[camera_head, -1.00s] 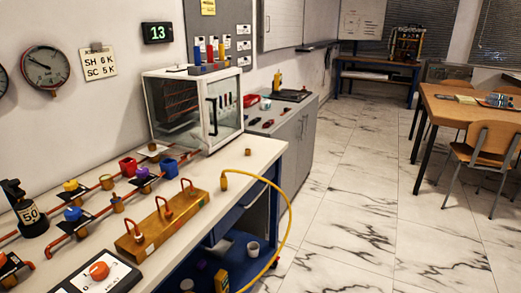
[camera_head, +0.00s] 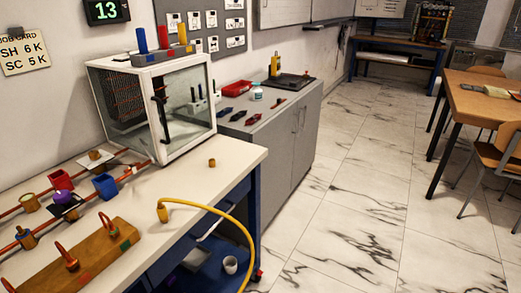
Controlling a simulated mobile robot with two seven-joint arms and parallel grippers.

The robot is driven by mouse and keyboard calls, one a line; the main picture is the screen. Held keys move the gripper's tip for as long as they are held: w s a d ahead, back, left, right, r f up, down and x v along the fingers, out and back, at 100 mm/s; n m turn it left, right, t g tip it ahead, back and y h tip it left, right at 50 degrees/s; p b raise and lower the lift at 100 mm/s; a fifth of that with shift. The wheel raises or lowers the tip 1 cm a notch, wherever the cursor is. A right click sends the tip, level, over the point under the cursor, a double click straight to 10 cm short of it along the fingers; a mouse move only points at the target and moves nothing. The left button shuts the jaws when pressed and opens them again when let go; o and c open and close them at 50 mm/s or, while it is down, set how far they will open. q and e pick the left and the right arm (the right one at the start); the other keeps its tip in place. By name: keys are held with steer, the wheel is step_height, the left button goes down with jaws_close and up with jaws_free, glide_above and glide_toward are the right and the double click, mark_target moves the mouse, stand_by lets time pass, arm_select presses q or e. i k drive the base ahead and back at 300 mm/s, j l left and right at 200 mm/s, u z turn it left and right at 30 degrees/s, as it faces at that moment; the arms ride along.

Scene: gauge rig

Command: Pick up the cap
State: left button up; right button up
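A small brass piece (camera_head: 212,162) that looks like a cap stands alone on the white workbench top (camera_head: 185,185), near its back right corner. Other small brass fittings sit along the copper pipes at the left, such as one at the front pipe (camera_head: 26,238), so I cannot be certain which is the cap. Neither of my grippers shows in the view.
A white cabinet (camera_head: 187,120) stands on the bench. A yellow hose (camera_head: 215,209) arches over the bench's right edge. A wooden block with red hooks (camera_head: 90,262) lies in front. A grey counter (camera_head: 270,138) holds tools.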

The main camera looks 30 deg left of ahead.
mark_target(212, 162)
steer(key=i+l, duration=0.1)
steer(key=i, duration=0.55)
steer(key=i+l+u, duration=0.1)
steer(key=i, duration=0.55)
steer(key=i+l+u, duration=0.1)
steer(key=i+u, duration=0.15)
steer(key=u, duration=0.2)
steer(key=i+l+u, duration=0.15)
steer(key=u, duration=0.25)
steer(key=i+l+u, duration=0.25)
steer(key=u, duration=0.2)
steer(key=i+l+u, duration=0.2)
steer(key=u, duration=0.2)
steer(key=i+l+u, duration=0.1)
steer(key=l+u, duration=0.35)
